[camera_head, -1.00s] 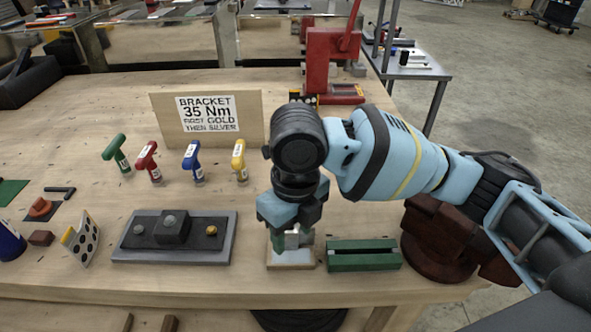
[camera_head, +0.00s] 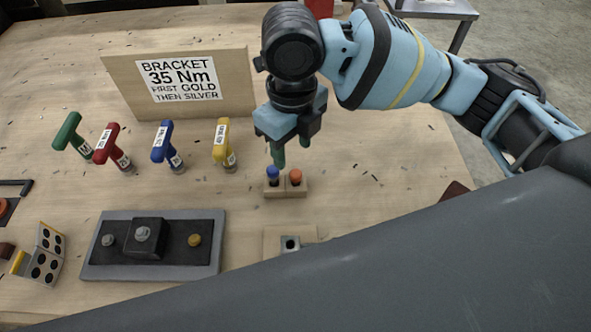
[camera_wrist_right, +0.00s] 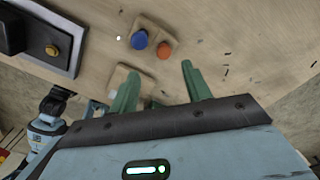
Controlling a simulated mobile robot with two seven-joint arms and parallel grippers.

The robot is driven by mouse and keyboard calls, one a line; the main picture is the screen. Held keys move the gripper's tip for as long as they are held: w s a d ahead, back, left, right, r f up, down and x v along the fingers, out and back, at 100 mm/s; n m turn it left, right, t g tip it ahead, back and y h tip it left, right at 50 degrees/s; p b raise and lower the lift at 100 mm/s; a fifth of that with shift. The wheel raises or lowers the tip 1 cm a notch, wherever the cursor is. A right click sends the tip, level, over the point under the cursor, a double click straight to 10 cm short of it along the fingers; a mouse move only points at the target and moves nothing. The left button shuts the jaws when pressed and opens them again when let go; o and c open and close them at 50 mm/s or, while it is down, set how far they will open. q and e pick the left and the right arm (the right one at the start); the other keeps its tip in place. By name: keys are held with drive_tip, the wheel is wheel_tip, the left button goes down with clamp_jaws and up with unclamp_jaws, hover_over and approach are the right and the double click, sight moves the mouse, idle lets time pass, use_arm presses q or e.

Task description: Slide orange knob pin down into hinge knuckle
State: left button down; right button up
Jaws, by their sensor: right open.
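The orange knob pin (camera_head: 295,177) stands upright in the right hole of a small wooden block (camera_head: 288,193), beside a blue knob pin (camera_head: 272,173). In the right wrist view the orange knob (camera_wrist_right: 164,50) lies just beyond the open fingers. The hinge knuckle (camera_head: 290,244) is a small metal piece with a dark opening on a pale wooden base (camera_head: 272,242), in front of the block. My right gripper (camera_head: 290,157) is open and empty, with its green fingertips above and slightly behind the two knobs.
A dark-grey fixture plate (camera_head: 92,263) with silver and gold bolts lies to the left. Several coloured T-handle drivers (camera_head: 163,147) stand behind it, before a bracket sign (camera_head: 180,82). A large grey shape hides the bench's front right.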

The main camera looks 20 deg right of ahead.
sight(296, 173)
drive_tip(key=shift+f, duration=1.25)
drive_tip(key=shift+w+d+f, duration=0.1)
drive_tip(key=shift+d+f, duration=0.1)
drive_tip(key=shift+f, duration=1.1)
drive_tip(key=shift+d+f, duration=0.15)
drive_tip(key=shift+f, duration=1.1)
clamp_jaws()
drive_tip(key=shift+r, duration=0.15)
